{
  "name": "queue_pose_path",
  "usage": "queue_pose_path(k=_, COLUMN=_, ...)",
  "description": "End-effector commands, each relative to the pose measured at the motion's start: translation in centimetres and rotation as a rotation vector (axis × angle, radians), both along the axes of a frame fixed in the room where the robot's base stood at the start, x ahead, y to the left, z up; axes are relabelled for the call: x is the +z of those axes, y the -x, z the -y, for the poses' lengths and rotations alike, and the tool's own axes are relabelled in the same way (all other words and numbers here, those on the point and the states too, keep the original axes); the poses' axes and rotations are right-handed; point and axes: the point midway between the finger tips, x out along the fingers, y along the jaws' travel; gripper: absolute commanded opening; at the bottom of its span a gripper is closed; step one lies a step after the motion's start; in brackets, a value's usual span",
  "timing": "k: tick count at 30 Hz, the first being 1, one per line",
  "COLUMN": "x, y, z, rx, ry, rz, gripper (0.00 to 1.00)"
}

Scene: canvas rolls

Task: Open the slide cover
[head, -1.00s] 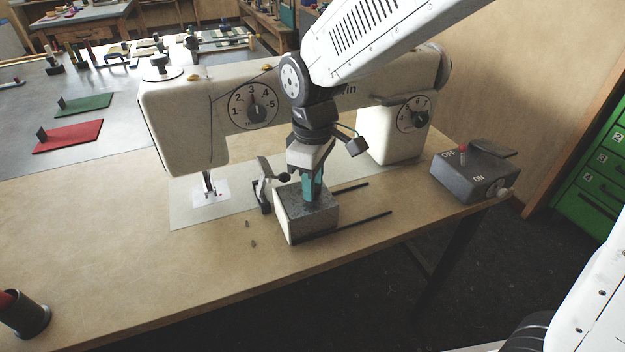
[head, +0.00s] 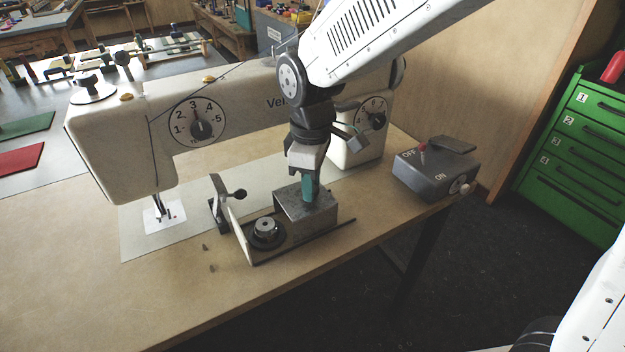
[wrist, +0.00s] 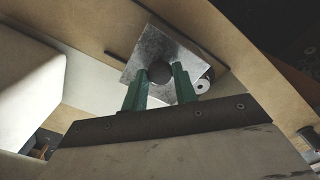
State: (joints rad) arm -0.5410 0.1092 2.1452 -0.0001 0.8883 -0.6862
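The slide cover (head: 292,204) is a grey metal box-like cover on two dark rails, standing on the table in front of the sewing machine (head: 240,98). It sits toward the right end of the rails. A silver bobbin (head: 265,228) on a dark round base is exposed to its left. My gripper (head: 308,188) points down onto the cover's top. The bobbin also shows there (wrist: 203,87).
A small lever (head: 222,200) with a dark knob stands left of the cover. A grey switch box (head: 435,173) marked OFF and ON is on the table's right end. A green drawer cabinet (head: 570,150) stands beyond.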

Motion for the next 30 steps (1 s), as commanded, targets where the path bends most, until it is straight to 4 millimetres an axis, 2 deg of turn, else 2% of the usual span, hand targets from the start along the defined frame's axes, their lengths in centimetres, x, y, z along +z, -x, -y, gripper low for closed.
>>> queue_pose_path(k=1, x=0.1, y=-0.1, z=0.0, rx=0.000, ry=-0.002, rz=0.004, gripper=0.34)
queue_pose_path(k=3, x=0.1, y=-0.1, z=0.0, rx=0.000, ry=-0.002, rz=0.004, gripper=0.50)
queue_pose_path(k=13, x=0.4, y=-0.1, z=0.0, rx=-0.001, ry=-0.001, rz=0.003, gripper=0.50)
queue_pose_path(k=17, x=2.0, y=-0.1, z=0.0, rx=-0.002, ry=-0.003, rz=0.004, gripper=0.50)
queue_pose_path(k=24, x=6.1, y=-0.1, z=0.0, rx=-0.001, ry=-0.003, rz=0.005, gripper=0.50)
queue_pose_path(k=30, x=7.8, y=-0.1, z=0.0, rx=-0.001, ry=-0.002, rz=0.004, gripper=0.50)
